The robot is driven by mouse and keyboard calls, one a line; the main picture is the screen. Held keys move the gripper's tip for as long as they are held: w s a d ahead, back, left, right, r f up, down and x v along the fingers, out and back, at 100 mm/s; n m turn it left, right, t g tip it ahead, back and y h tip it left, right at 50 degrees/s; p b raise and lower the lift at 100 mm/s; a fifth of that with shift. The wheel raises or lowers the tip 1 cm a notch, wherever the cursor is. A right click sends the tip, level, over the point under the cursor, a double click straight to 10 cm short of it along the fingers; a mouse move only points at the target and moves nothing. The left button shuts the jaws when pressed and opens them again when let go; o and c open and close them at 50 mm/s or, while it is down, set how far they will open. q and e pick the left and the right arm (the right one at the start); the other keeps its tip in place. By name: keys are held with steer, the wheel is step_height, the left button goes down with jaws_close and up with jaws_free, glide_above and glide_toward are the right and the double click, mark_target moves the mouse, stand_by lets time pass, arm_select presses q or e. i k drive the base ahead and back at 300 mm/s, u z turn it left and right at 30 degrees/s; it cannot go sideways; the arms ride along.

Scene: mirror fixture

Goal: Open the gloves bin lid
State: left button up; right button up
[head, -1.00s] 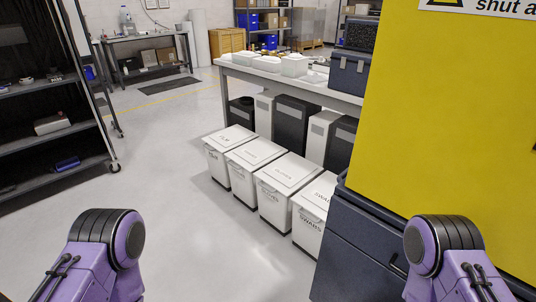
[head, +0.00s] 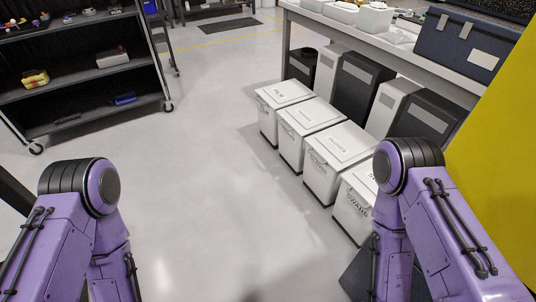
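The gloves bin (head: 325,178) is a white lidded bin on the floor, third from the far end of a row. Its lid (head: 339,143) is shut, with small lettering on top that seems to read GLOVES. The near bin marked SWABS (head: 356,210) stands beside it, partly covered by my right arm. Only purple upper parts of my arms show, at the lower left and lower right. Neither gripper is in the picture. My arms are apart from the gloves bin as far as I can see.
Bins marked FILM (head: 282,94) and another (head: 305,121) stand farther along. A table (head: 420,59) with dark and white boxes under it stands behind the row. A yellow panel (head: 500,150) is at right. A black wheeled shelf (head: 78,75) is at left. Open floor lies between.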

mark_target(344, 145)
steer(key=u, duration=1.45)
steer(key=i, duration=0.95)
steer(key=z, duration=2.75)
